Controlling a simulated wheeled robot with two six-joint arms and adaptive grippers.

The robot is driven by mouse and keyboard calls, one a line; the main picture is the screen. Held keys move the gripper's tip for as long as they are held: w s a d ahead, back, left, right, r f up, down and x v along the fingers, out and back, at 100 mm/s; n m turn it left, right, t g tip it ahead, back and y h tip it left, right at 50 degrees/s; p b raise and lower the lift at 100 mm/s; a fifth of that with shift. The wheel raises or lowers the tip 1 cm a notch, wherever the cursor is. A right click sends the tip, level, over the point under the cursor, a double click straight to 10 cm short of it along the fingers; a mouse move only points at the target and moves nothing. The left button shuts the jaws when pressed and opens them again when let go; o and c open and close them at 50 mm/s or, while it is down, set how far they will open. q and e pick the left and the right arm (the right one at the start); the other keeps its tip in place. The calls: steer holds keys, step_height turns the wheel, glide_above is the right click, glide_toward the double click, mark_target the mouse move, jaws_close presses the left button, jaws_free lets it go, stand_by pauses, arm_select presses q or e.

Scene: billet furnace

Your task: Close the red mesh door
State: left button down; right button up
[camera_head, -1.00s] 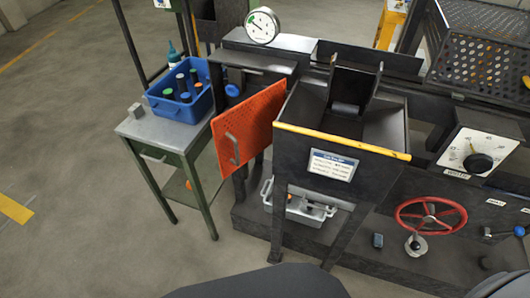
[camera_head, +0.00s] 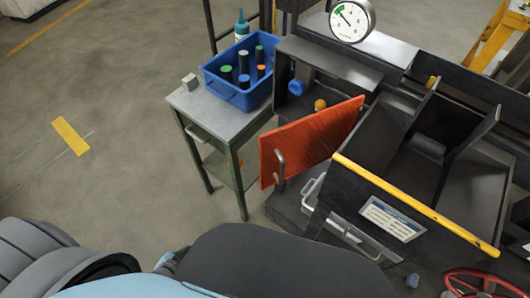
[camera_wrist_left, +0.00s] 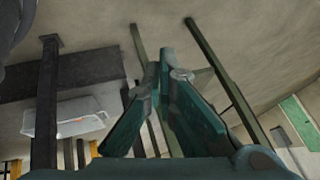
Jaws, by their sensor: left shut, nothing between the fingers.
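The red mesh door (camera_head: 312,142) stands swung out from the dark machine, between the side table and the hopper. Its grey handle (camera_head: 280,166) is on its left edge, and the right edge is by the machine. My left gripper (camera_wrist_left: 167,66) shows in the left wrist view with its dark teal fingers closed together and nothing between them. Green table legs (camera_wrist_left: 222,75) show beyond the fingers there. I cannot make out the door in that view. In the head view, parts of my arm fill the lower left, but the left fingertips are hidden. My right gripper is not in view.
A side table (camera_head: 222,112) holds a blue bin (camera_head: 237,96) of bottles, left of the door. A hopper with a yellow front edge (camera_head: 415,205) stands right of it. A grey tray (camera_wrist_left: 65,118) shows low in the wrist view.

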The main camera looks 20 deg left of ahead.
arm_select(q)
steer(key=w+d+r+m+t+h+p, duration=0.1)
steer(key=w+r+m+t+h, duration=0.3)
steer(key=w+r, duration=0.5)
steer(key=w+d+r+m+t+h+p, duration=0.1)
steer(key=w+r+m+t, duration=0.4)
steer(key=r, duration=0.9)
steer(key=m+g+h+p, duration=0.2)
steer(key=m+g+h, duration=0.6)
steer(key=m+h, duration=0.75)
glide_toward(281, 172)
steer(key=s+d+r+m+y, duration=0.1)
steer(key=d+r+m+y, duration=0.15)
steer(key=d, duration=0.45)
steer(key=w+a, duration=0.2)
steer(key=shift+w+a+f+b, duration=0.2)
steer(key=shift+w+a+b, duration=0.05)
steer(key=shift+b, duration=0.05)
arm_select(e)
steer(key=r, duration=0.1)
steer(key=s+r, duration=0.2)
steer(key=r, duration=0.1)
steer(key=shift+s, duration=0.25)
arm_select(q)
steer(key=shift+d, duration=0.1)
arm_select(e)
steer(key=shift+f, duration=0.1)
